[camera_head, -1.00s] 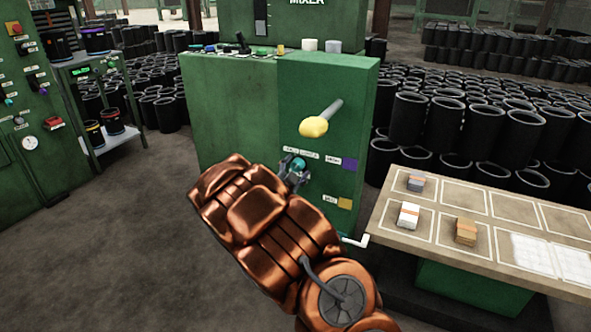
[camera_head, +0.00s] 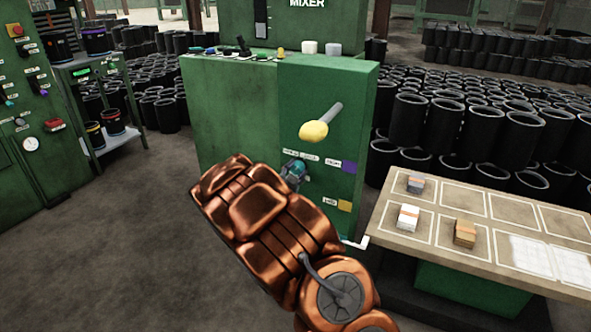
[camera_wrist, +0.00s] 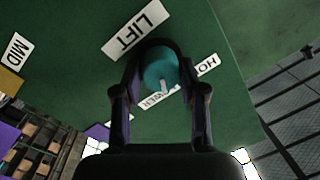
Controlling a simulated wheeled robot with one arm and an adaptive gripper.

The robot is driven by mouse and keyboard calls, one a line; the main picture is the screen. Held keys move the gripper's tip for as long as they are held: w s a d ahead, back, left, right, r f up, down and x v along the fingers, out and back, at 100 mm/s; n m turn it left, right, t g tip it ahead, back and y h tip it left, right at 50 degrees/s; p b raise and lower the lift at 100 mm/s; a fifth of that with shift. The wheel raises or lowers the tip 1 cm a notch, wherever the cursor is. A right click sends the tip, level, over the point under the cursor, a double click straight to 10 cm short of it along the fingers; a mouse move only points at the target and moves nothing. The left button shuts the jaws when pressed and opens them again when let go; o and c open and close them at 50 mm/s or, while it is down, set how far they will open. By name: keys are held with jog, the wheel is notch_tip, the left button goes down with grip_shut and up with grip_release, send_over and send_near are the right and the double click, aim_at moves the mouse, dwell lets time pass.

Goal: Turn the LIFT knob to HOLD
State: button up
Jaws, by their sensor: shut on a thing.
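The LIFT knob is a round teal knob (camera_wrist: 158,66) with a white pointer mark, on the green machine face. In the wrist view it sits between the two fingers of my gripper (camera_wrist: 160,75), which is shut on it. The LIFT label (camera_wrist: 138,30) is above it.
A yellow-ended lever (camera_head: 314,131) sticks out above my gripper. Purple (camera_head: 349,166) and amber (camera_head: 345,205) squares are to its right. A table (camera_head: 400,262) with small stacks stands at the right. Black sleeves fill the back. The floor at left is clear.

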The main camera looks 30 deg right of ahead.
jog(key=n+p, duration=0.1)
jog(key=p, duration=0.1)
jog(key=n+p, duration=0.2)
jog(key=p, duration=0.1)
jog(key=shift+r, duration=0.35)
jog(key=n+p, duration=0.3)
jog(key=p, duration=0.2)
jog(key=shift+g, duration=0.3)
jog(key=n+p, duration=0.2)
jog(key=p, duration=0.1)
jog(key=shift+w+f+n+g+p, duration=0.15)
jog(key=shift+n+g+p, duration=0.15)
jog(key=shift+n+p, duration=0.9)
jog(key=o, duration=1.1)
jog(key=shift+f, duration=0.1)
jog(key=shift+o, duration=0.2)
jog(key=shift+a, duration=0.15)
